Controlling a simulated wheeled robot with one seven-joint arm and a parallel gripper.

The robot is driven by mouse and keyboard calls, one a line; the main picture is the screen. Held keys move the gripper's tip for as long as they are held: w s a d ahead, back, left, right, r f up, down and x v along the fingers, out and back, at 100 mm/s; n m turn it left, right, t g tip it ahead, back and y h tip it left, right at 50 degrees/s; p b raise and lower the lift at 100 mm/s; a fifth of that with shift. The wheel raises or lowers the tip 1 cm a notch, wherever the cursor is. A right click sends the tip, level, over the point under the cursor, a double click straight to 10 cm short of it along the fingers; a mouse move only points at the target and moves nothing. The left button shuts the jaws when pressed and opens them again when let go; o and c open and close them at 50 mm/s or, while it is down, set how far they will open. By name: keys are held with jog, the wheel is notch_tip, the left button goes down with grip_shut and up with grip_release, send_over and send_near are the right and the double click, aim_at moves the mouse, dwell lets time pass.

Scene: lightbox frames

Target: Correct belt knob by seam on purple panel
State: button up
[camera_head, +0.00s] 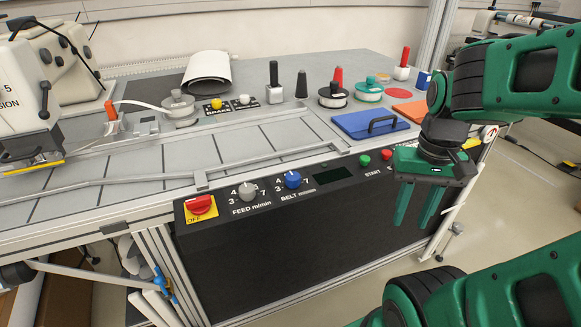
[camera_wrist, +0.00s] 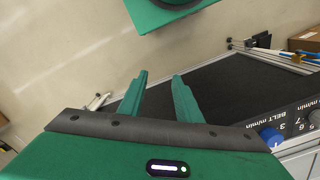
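The blue belt knob (camera_head: 292,180) sits on the black front panel (camera_head: 400,166) of the machine, above the BELT m/min label. It also shows at the lower right of the wrist view (camera_wrist: 270,136). Its exact pointer setting is too small to read. My gripper (camera_head: 411,224) hangs fingers down in front of the panel's right end, well right of the knob. Its two green fingers (camera_wrist: 160,76) are apart with nothing between them. I cannot make out a purple panel or its seam.
The grey feed knob (camera_head: 247,191) and red OFF switch (camera_head: 200,206) are left of the belt knob. Green (camera_head: 364,160) and red (camera_head: 386,155) buttons and a dark display (camera_head: 332,175) are right of it. A blue handled plate (camera_head: 362,127) lies above. Space before the panel looks free.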

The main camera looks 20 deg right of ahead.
jog(key=shift+o, duration=2.1)
jog(key=shift+w+a+r+n, duration=0.15)
jog(key=shift+w+r+n, duration=0.2)
jog(key=shift+r, duration=0.2)
jog(key=shift+w+a+r+n, duration=0.15)
jog(key=shift+w+r+n, duration=0.1)
jog(key=shift+r+n, duration=0.25)
notch_tip(320, 180, up, 9)
jog(key=n, duration=1.4)
send_over(293, 175)
notch_tip(293, 175, down, 11)
jog(key=shift+r, duration=0.1)
jog(key=c, duration=1)
